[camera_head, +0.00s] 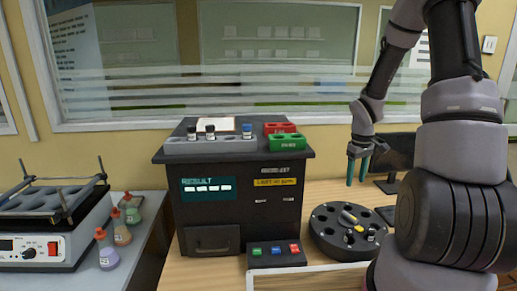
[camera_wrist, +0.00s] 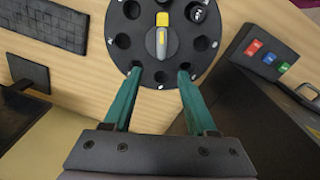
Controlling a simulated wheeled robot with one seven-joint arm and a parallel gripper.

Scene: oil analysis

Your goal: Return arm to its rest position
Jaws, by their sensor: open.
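My gripper (camera_head: 358,168) hangs at the right of the head view with its green fingers pointing down. It is open and empty, above and apart from a round black carousel (camera_head: 325,238) on the wooden table. In the wrist view my gripper (camera_wrist: 160,76) has its two fingers spread, with the carousel (camera_wrist: 124,41) beyond the tips. The carousel has a ring of holes and a grey and yellow knob (camera_wrist: 162,40) in the middle. One dark-capped vial (camera_wrist: 197,13) sits in a hole.
A black analyser (camera_head: 215,240) stands left of the carousel, with a vial rack (camera_head: 183,146) and red (camera_head: 280,127) and green (camera_head: 287,142) trays on top. A button box (camera_head: 275,263) is at its front. A monitor (camera_head: 396,150) stands behind my arm. A shaker (camera_head: 50,225) and flasks (camera_head: 122,236) are far left.

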